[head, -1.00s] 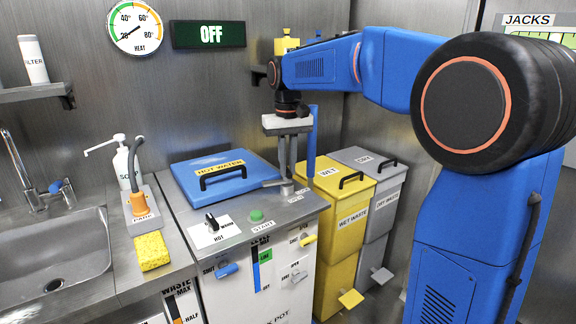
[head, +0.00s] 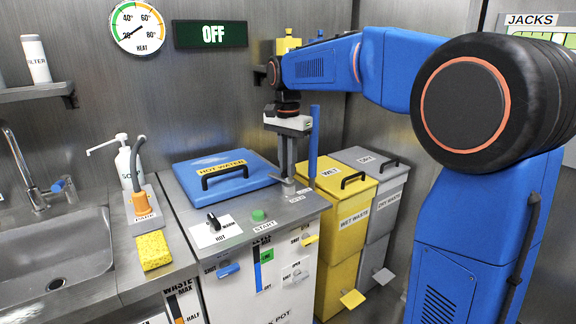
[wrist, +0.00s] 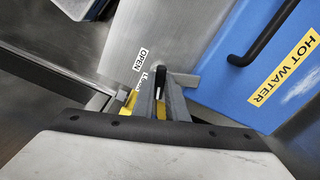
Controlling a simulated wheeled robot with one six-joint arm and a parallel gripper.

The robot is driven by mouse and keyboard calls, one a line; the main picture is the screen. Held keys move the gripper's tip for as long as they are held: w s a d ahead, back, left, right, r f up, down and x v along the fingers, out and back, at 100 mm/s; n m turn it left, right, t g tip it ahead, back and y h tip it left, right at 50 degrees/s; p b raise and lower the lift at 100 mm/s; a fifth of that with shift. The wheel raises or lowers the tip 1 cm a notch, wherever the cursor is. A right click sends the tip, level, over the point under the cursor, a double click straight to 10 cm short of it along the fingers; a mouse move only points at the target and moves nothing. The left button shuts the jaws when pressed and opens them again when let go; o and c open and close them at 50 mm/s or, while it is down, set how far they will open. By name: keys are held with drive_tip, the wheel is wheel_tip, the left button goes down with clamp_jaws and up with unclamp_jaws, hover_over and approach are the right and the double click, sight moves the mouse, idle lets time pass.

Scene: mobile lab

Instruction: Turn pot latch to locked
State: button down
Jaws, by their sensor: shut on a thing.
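The hot-water pot's blue lid (head: 224,178) is closed on top of the counter unit. The small grey pot latch (head: 287,187) is at the lid's right corner. My gripper (head: 287,172) points down and is shut on the latch, hiding much of it. In the wrist view, the gripper fingers (wrist: 163,100) meet around the latch, and part of its grey bar (wrist: 189,80) shows beside the lid. An OPEN label (wrist: 140,58) lies beside the fingers; a second label near it is partly covered.
A blue upright post (head: 314,140) stands just right of my gripper. Yellow wet-waste (head: 345,190) and grey dry-waste (head: 372,165) bins stand to the right. A dial (head: 213,221) and green start button (head: 258,215) are on the counter front. The wall sign (head: 210,34) reads OFF.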

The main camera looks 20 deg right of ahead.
drive_tip(key=shift+w+m, duration=0.1)
drive_tip(key=shift+m, duration=1.7)
drive_tip(key=c, duration=1.8)
unclamp_jaws()
drive_tip(key=shift+o, duration=0.2)
drive_tip(key=shift+r, duration=0.15)
wheel_tip(320, 180, up, 17)
